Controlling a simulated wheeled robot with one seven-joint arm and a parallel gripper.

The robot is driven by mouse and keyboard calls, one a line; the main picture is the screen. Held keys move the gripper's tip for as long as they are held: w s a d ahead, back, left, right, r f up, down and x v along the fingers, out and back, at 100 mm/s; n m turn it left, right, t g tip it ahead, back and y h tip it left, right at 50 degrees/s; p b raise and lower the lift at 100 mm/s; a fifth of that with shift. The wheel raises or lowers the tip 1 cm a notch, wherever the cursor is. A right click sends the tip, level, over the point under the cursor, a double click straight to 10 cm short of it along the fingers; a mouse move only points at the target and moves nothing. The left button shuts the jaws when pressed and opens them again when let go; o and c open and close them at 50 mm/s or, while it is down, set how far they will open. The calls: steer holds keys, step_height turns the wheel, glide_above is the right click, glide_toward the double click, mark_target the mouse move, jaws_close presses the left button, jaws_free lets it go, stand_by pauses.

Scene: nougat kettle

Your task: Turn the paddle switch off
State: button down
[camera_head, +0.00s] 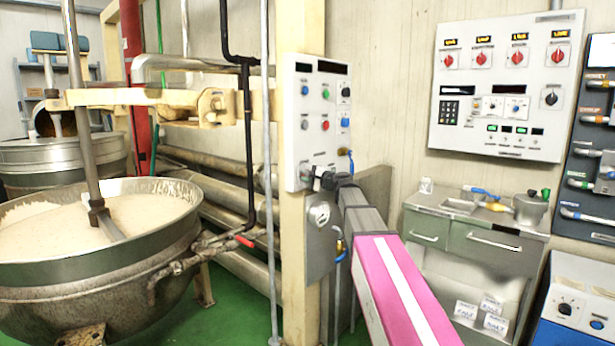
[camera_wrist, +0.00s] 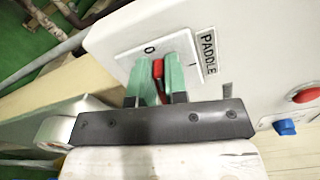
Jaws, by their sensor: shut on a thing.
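The paddle switch has a red lever (camera_wrist: 158,69) on a white plate (camera_wrist: 133,62) marked 0 on the left and I on the right. A PADDLE label (camera_wrist: 208,52) is beside it. My gripper (camera_wrist: 160,82), with green fingertips, is shut around the red lever in the wrist view. The lever's base is partly hidden between the fingers, and I cannot tell which mark it points to. In the head view my gripper (camera_head: 318,178) reaches the lower part of the white control panel (camera_head: 318,95) on the post, and hides the switch.
A red button (camera_wrist: 304,95) and a blue knob (camera_wrist: 286,127) are right of the switch in the wrist view. A large kettle (camera_head: 150,262) of pale mix stands left of the post. A pipe with a red handle (camera_head: 243,241) runs between. A grey cabinet (camera_head: 470,237) stands right.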

steer(key=shift+f+n, duration=0.2)
steer(key=shift+n, duration=1)
steer(key=c, duration=1.1)
jaws_free()
steer(key=shift+c, duration=0.2)
steer(key=shift+s, duration=0.1)
steer(key=v, duration=1)
steer(key=shift+s+d, duration=0.25)
